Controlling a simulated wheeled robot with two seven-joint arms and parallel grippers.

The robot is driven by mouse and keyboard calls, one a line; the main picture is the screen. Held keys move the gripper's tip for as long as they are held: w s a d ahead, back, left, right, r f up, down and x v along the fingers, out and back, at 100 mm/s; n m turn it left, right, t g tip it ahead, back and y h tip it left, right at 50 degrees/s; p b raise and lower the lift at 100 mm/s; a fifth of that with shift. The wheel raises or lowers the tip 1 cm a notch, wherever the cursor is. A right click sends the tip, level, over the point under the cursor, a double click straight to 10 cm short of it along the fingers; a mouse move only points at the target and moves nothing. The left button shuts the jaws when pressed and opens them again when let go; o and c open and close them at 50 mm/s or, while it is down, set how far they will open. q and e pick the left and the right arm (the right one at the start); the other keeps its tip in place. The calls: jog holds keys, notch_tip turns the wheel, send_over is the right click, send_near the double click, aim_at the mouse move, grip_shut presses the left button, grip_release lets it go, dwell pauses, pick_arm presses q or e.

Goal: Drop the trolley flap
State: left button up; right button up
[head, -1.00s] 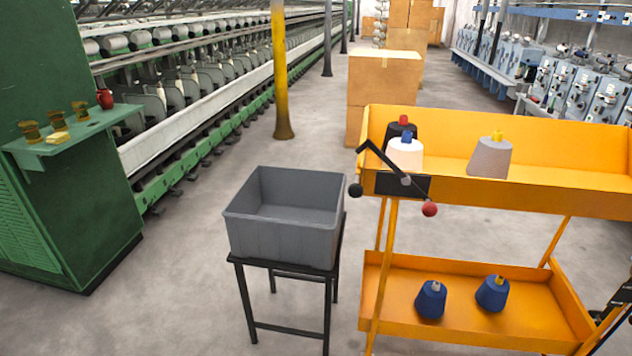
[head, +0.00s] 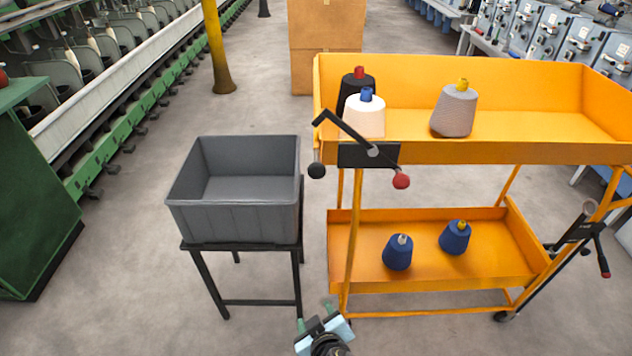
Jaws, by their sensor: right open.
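The orange trolley (head: 420,151) has an upper and a lower tray. Which panel is the flap I cannot tell. A black plate with a bent lever (head: 352,138) sits at the upper tray's front left corner; it carries a black ball and a red ball (head: 401,180). A second black fitting (head: 578,232) with a red-tipped handle is at the trolley's right side. My right gripper (head: 316,317) shows at the bottom centre, open and empty, low in the picture left of the trolley's front leg and apart from the levers. My left gripper is not in view.
A grey bin (head: 245,225) stands on a black stand (head: 262,302) left of the trolley. Yarn cones, one grey (head: 455,110), stand in the upper tray; two blue cones (head: 398,254) are in the lower. Green machinery (head: 40,190) is at left. Grey floor between is free.

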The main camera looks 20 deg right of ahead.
jog(key=w+r+m+t+h, duration=0.1)
jog(key=w+r+t, duration=0.1)
jog(key=r, duration=0.6)
jog(key=w+r+m+t, duration=0.1)
jog(key=w+r+t, duration=0.15)
jog(key=r, duration=0.55)
jog(key=m+t+h+p, duration=0.1)
jog(key=m+t+h, duration=0.1)
jog(key=m+h, duration=0.1)
send_near(316, 163)
jog(key=p+x, duration=0.1)
jog(key=x, duration=0.3)
jog(key=f+x, duration=0.1)
jog(key=x, duration=0.3)
jog(key=p+x, duration=0.1)
jog(key=x, duration=0.3)
jog(key=shift+f+p, duration=0.3)
jog(key=shift+f, duration=0.05)
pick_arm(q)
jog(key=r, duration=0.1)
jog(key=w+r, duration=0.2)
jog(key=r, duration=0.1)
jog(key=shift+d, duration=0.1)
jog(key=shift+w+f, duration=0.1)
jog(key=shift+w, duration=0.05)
pick_arm(e)
grip_shut()
